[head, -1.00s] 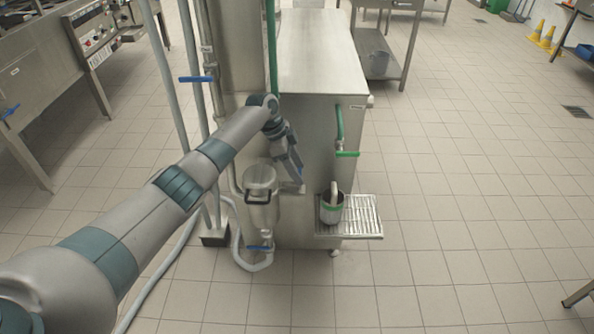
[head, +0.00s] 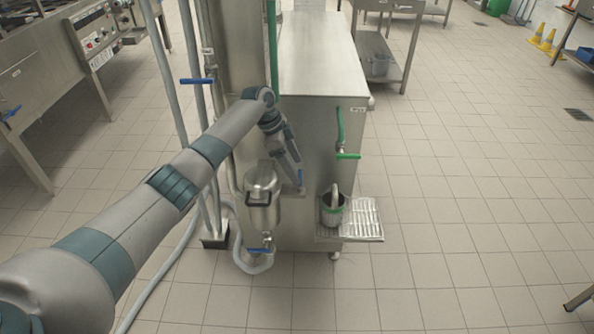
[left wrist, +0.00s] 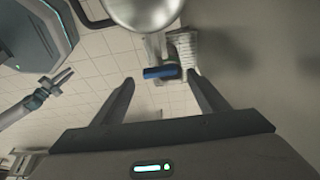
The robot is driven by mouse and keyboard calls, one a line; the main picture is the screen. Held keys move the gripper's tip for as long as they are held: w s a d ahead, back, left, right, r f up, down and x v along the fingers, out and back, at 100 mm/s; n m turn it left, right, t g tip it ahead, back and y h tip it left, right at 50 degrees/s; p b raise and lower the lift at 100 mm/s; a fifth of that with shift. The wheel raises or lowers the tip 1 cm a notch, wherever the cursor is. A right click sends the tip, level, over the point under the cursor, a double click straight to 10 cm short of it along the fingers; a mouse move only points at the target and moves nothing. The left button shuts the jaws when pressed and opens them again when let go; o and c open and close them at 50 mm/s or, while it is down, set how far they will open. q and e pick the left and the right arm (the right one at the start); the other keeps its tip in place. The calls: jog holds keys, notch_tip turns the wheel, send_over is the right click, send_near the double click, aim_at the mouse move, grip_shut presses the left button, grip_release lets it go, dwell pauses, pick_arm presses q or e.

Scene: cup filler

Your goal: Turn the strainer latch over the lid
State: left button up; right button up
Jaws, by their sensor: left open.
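The strainer is a steel canister (head: 263,216) with a domed lid on the left side of the steel machine. A black loop (head: 257,199) crosses its front near the lid. My left gripper (head: 299,184) is just right of the canister, against the machine's front, small and partly hidden. In the left wrist view its fingers (left wrist: 160,78) are spread and empty. A blue handle (left wrist: 160,72) shows between the fingertips, below a rounded steel body (left wrist: 143,10). I cannot tell if this handle is the latch. What seems my right gripper (left wrist: 58,82) shows small at the left.
The steel machine (head: 318,60) stands beside the canister. A drip tray (head: 365,222) with a steel cup (head: 332,210) juts out at its right. A blue valve handle (head: 260,250) sits under the canister. Pipes and a hose (head: 172,262) run on the left.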

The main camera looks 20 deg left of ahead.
pick_arm(q)
jog(key=w+b+v, duration=0.1)
jog(key=v, duration=0.8)
jog(key=shift+s, duration=0.5)
pick_arm(e)
jog(key=shift+s+d+f+g, duration=0.4)
jog(key=shift+s+d+g, duration=0.1)
jog(key=shift+s+d, duration=0.25)
pick_arm(q)
jog(key=shift+a, duration=0.1)
pick_arm(e)
jog(key=shift+w, duration=0.1)
